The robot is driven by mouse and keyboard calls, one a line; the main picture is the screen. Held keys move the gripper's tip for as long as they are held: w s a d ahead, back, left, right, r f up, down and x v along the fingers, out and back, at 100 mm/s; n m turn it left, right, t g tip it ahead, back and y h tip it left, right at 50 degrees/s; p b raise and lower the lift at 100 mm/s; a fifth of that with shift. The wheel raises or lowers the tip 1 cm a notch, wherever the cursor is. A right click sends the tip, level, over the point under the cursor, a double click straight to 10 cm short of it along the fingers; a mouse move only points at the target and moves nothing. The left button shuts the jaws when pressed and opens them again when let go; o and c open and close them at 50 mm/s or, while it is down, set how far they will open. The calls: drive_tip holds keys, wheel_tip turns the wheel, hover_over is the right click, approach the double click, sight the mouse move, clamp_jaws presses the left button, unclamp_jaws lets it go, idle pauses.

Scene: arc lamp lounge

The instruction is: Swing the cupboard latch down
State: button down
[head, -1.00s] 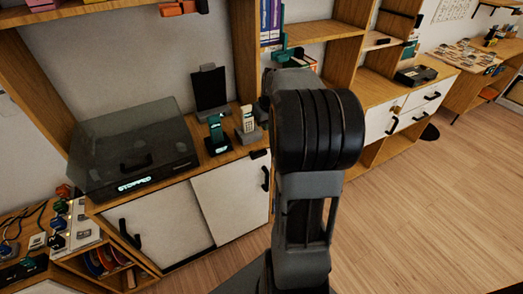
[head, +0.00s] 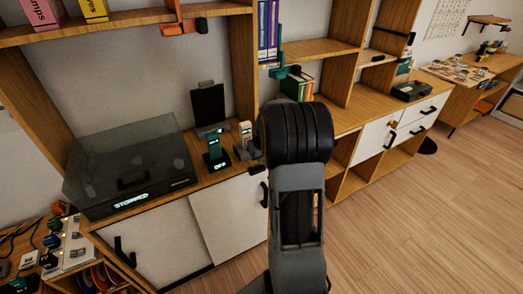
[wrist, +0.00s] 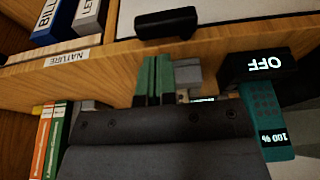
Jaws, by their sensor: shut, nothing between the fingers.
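The cupboard has white doors (head: 231,213) under a wooden counter. A short black bar (wrist: 165,22), which looks like the latch, lies sideways on the white front just past the counter edge in the wrist view, where things appear upside down. In the head view the bar (head: 257,169) is small, just left of my arm. My gripper (wrist: 153,62) shows as two green fingers pressed together, with nothing between them. Its tips appear over the counter's wooden edge, a short way from the bar in the picture, apart from it. The head view hides my gripper behind my arm.
On the counter stand a teal handset (wrist: 265,113) by a black dock (wrist: 262,68) reading OFF, a pale phone (head: 246,134), and a turntable (head: 130,172) with a dark lid. Books (wrist: 50,140) sit on a shelf. Floor (head: 420,220) at right is clear.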

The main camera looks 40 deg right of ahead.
sight(259, 167)
drive_tip(key=shift+f, duration=1.7)
drive_tip(key=shift+s, duration=0.1)
